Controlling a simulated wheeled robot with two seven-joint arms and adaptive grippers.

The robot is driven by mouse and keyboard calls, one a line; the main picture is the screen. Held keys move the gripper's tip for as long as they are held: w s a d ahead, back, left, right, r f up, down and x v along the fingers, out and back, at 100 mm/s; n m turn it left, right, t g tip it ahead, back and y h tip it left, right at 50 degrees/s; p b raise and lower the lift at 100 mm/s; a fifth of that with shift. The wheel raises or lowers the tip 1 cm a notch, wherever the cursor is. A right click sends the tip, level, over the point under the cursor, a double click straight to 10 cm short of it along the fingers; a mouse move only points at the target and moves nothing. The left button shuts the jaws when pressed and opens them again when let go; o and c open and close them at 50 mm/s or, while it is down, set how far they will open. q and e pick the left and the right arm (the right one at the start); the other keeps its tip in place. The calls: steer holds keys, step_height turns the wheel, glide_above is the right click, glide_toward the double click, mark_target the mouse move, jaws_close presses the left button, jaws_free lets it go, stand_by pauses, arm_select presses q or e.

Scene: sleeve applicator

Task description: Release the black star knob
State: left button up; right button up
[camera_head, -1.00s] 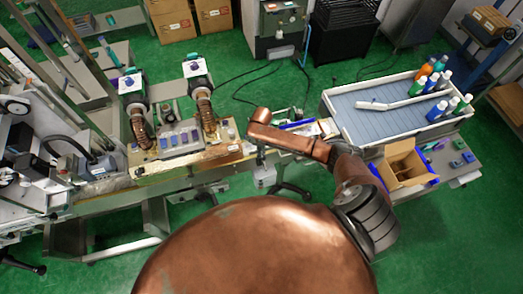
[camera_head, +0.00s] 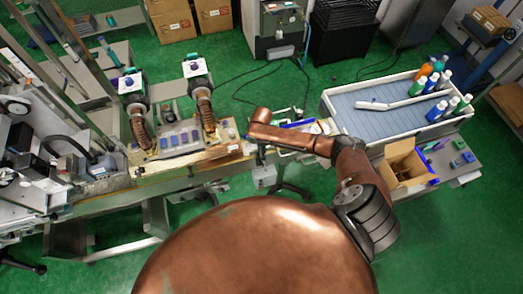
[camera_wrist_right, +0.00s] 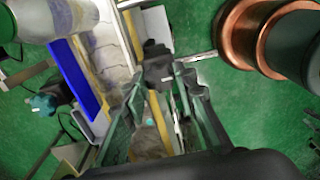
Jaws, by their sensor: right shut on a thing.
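The black star knob (camera_wrist_right: 157,68) shows in the right wrist view, between the fingertips of my right gripper (camera_wrist_right: 162,82). The dark green fingers stand on either side of it, shut on it. A thin metal rod (camera_wrist_right: 195,57) runs to the right beside the knob. In the head view my copper right arm reaches over the bench from the right, and its gripper and the knob cannot be made out. My left gripper is in neither view.
In the head view a bottle tray (camera_head: 385,135) and an open cardboard box (camera_head: 405,165) stand right of my arm. Two hose-fed heads (camera_head: 200,90) stand to the left.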

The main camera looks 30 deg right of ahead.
stand_by(0.3)
steer(key=o, duration=1.2)
steer(key=shift+c, duration=0.2)
step_height(320, 180, up, 12)
steer(key=shift+f, duration=0.1)
